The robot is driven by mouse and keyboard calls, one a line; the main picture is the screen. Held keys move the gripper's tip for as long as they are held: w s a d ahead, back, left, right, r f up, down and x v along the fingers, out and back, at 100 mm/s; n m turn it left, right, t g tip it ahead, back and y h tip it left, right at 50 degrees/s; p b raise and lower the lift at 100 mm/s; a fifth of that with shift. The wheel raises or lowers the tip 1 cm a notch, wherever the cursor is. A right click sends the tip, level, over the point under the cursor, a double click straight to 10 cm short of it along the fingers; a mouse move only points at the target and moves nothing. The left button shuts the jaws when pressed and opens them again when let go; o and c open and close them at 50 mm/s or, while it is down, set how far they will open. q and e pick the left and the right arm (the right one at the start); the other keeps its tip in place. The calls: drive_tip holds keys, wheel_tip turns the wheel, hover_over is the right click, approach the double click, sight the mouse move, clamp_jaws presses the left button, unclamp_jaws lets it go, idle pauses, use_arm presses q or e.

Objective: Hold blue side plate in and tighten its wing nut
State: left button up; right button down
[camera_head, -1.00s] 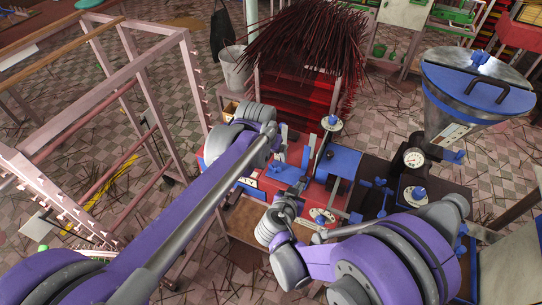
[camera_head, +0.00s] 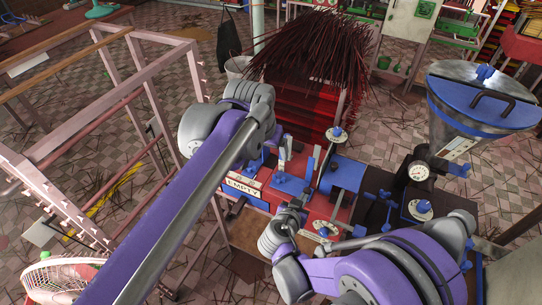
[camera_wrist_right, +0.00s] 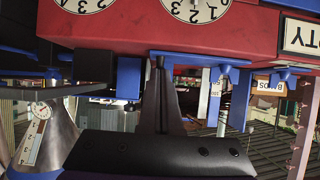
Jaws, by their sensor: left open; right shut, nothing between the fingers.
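The red extruder (camera_head: 318,208) stands at the centre of the head view, with several blue parts on it. A flat blue plate (camera_head: 290,184) lies near its middle; I cannot tell whether it is the side plate. In the right wrist view, a blue bracket (camera_wrist_right: 190,58) sits under the red body beside a blue piece on a metal rod (camera_wrist_right: 223,75), perhaps a wing nut. My right gripper (camera_head: 298,200) is low at the extruder's front; its dark fingers (camera_wrist_right: 163,75) are shut and empty beside the bracket. My left gripper (camera_head: 284,158) is open above the extruder, partly hidden by my arm.
An EMPTY sign (camera_head: 243,187) is on the extruder's left. A steel hopper (camera_head: 478,105) with a blue lid stands right. A bundle of dark incense sticks (camera_head: 315,48) is behind. A pink frame rack (camera_head: 100,100) stands left. Numbered dials (camera_wrist_right: 195,8) face the right wrist camera.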

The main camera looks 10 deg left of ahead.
use_arm(q)
drive_tip(key=shift+s+r, duration=0.25)
drive_tip(key=shift+r, duration=0.3)
drive_tip(key=shift+s+f+b, duration=0.15)
drive_tip(key=shift+f+b, duration=0.35)
drive_tip(key=shift+f, duration=0.4)
use_arm(e)
drive_tip(key=s, duration=0.2)
drive_tip(key=s+a, duration=0.2)
drive_tip(key=s, duration=0.1)
drive_tip(key=shift+s, duration=0.3)
